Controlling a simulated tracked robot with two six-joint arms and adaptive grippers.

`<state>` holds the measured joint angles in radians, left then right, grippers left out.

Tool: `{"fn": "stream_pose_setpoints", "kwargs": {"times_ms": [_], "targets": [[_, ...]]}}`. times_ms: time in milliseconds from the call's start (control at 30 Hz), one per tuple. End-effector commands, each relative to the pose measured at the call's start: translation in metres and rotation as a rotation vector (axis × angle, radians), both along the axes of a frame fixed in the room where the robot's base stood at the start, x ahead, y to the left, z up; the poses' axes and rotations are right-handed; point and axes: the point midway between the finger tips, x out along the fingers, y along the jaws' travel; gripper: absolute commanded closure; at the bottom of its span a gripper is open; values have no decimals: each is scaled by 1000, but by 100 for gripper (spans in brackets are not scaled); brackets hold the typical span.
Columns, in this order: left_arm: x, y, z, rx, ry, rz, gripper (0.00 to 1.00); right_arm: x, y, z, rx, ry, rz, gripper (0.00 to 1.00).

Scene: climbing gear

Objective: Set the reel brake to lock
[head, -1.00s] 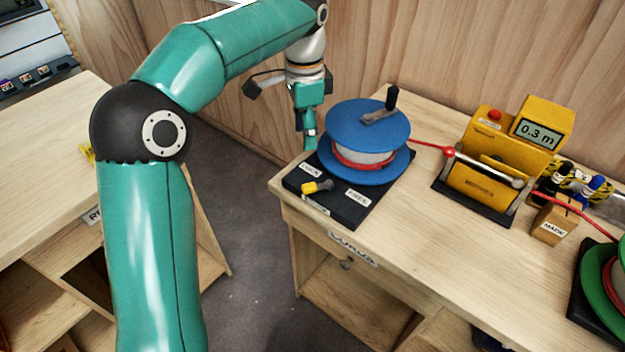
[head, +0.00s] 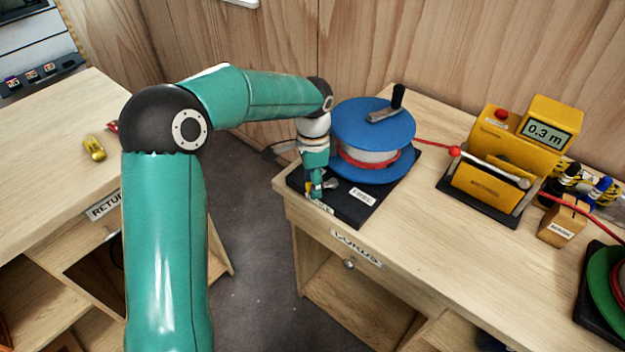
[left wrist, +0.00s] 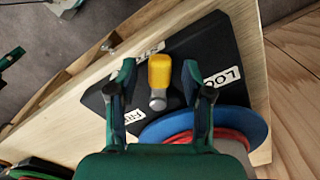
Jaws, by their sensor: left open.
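The reel brake lever has a yellow knob (left wrist: 160,70) and a grey pivot end (left wrist: 158,101). It sits on the reel's black base (head: 347,207). The lever points toward the base's front edge, between the LOCK label (left wrist: 222,77) and the FREE label (left wrist: 135,116). My left gripper (head: 316,192) is down over the lever and hides much of it in the head view. In the left wrist view the open fingers (left wrist: 158,78) stand on either side of the knob, with gaps visible. My right gripper is not in view.
The blue reel (head: 372,128) with red cord stands close behind the gripper. A yellow length meter (head: 495,165) reading 0.3 m and a wooden block (head: 562,224) stand to the right. The cord runs to the meter. Bare tabletop (head: 430,250) lies in front.

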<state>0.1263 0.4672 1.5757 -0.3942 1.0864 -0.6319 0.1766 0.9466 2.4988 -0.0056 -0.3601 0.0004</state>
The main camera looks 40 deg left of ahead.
Motion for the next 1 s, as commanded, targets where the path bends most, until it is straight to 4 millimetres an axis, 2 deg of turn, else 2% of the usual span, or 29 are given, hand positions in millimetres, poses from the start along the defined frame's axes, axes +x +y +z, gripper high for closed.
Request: {"fn": "stream_pose_setpoints", "kwargs": {"times_ms": [233,500,533,700,1000], "targets": [[0,0,-1,0,0,0,52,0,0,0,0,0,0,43],[0,0,0,0,0,0,97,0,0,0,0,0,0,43],[0,0,0,0,0,0,100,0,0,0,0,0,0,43],[1,1,1,0,0,-15,100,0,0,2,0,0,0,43],[7,7,1,0,-1,-189,100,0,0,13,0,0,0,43]]}}
